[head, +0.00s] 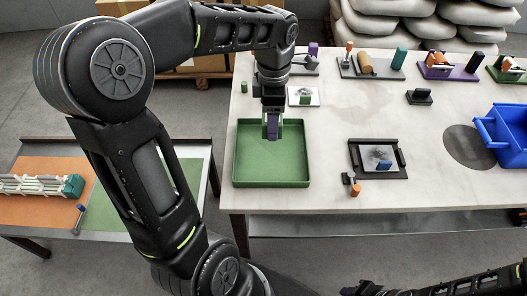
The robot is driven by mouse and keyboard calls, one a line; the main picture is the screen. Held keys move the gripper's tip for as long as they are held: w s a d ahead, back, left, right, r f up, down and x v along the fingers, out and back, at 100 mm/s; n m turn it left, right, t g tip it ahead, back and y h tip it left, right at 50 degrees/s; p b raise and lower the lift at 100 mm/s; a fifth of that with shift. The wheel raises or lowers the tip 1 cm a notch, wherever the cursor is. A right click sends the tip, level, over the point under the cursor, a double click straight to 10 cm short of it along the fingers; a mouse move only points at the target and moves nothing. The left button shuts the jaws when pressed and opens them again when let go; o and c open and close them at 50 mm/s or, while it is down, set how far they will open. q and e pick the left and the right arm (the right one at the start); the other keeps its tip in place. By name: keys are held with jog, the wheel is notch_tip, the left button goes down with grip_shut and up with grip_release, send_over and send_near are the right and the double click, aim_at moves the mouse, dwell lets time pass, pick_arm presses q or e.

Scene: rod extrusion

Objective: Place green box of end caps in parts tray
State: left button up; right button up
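A shallow, square green tray (271,178) lies near the left front of the light table, and its visible floor looks bare. My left gripper (272,127) points down over the tray's back part. A small purple piece shows at its tip, and I cannot tell whether this is a finger or a held thing. The finger gap is not clear from this angle. I cannot make out a green box of end caps for certain. A small green block (305,99) sits on a white plate behind the tray. My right gripper (364,289) is partly cut off at the bottom edge.
A dark fixture (359,172) and an orange-topped piece (355,190) lie right of the tray. A blue bin (510,147) stands at the right edge. Several fixtures line the back. A lower side table (108,215) stands left. The table's middle is fairly clear.

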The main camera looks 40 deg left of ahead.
pick_arm(q)
jog(key=shift+a+f, duration=0.1)
jog(key=shift+f, duration=0.05)
send_over(271, 153)
notch_tip(271, 153, down, 6)
dwell(0.3)
notch_tip(271, 153, down, 3)
jog(key=shift+f+p, duration=0.15)
jog(key=shift+p, duration=0.15)
jog(key=shift+f, duration=0.25)
